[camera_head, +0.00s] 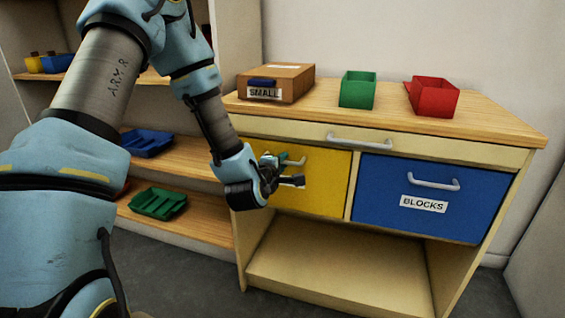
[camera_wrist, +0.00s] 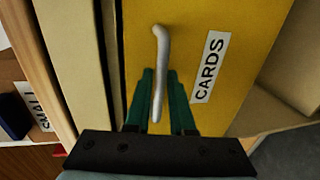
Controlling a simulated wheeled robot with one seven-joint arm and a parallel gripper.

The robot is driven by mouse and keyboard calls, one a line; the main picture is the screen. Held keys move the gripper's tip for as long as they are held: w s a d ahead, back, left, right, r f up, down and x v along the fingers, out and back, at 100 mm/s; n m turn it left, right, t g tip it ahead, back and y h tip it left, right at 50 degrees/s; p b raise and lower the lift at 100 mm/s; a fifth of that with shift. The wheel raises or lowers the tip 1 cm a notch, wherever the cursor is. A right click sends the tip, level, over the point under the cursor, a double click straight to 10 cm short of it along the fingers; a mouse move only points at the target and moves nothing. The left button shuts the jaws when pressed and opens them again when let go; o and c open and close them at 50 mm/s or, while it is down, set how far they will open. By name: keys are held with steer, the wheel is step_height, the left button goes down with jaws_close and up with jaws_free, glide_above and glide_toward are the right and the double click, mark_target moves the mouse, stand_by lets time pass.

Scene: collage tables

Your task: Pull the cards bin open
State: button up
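The yellow cards bin (camera_head: 330,182) sits at the left of the cabinet's drawer row and looks shut, its front about level with the blue bin beside it. In the wrist view its yellow front (camera_wrist: 180,35) carries a CARDS label (camera_wrist: 209,66) and a grey bar handle (camera_wrist: 161,45). My gripper (camera_head: 293,171) is at the bin front, beside the handle. In the wrist view my green fingers (camera_wrist: 162,78) stand apart on either side of the handle, with small gaps showing. In the head view the gripper and wrist hide part of the handle and the bin's left side.
A blue BLOCKS bin (camera_head: 430,205) is to the right, under a thin drawer with a handle (camera_head: 360,141). On the top (camera_head: 480,120) stand a cardboard SMALL box (camera_head: 275,82), a green bin (camera_head: 357,90) and a red bin (camera_head: 432,96). Shelves (camera_head: 195,165) with trays stand left.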

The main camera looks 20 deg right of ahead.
jaws_close()
stand_by(1.0)
